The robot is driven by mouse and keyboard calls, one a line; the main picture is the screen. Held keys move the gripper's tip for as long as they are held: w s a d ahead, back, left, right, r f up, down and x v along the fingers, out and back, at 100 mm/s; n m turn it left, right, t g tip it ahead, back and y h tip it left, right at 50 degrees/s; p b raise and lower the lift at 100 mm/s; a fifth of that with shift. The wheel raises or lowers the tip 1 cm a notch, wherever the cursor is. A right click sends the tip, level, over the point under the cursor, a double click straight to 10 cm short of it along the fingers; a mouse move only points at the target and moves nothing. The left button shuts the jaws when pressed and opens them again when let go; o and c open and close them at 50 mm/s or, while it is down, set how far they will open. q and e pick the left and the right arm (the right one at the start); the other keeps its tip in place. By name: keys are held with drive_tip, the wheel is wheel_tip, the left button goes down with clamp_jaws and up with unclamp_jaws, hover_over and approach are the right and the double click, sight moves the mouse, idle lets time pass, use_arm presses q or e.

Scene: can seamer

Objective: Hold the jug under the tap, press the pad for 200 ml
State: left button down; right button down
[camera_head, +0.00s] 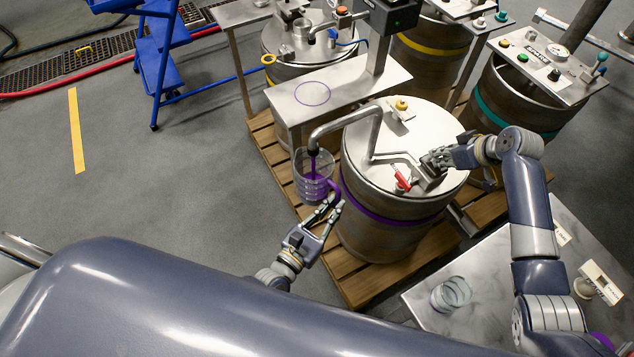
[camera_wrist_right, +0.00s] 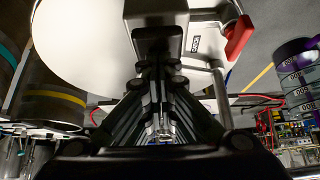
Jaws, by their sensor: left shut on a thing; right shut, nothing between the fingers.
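A purple streak shows between spout and jug; I cannot tell the fill level. My left gripper (camera_head: 331,207) is shut on the jug's handle from below. The tap's pipe runs from a box with the pad (camera_head: 430,178) on the purple-banded drum's lid. My right gripper (camera_head: 432,160) is shut and empty at this box; its fingers partly hide the pad. In the right wrist view the jug (camera_wrist_right: 296,72) is at right and the dark pad (camera_wrist_right: 158,42) is just beyond the fingertips.
A red lever (camera_head: 402,180) sits on the pipe, left of the box. The purple-banded drum (camera_head: 385,235) stands on a wooden pallet (camera_head: 372,283). A steel bench (camera_head: 350,85) is behind the jug. A table with glass rings (camera_head: 451,294) is at lower right. The floor at left is open.

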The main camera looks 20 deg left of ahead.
drive_tip(key=shift+f, duration=0.1)
drive_tip(key=shift+r, duration=1.55)
drive_tip(key=shift+r, duration=2.5)
drive_tip(key=v, duration=1.2)
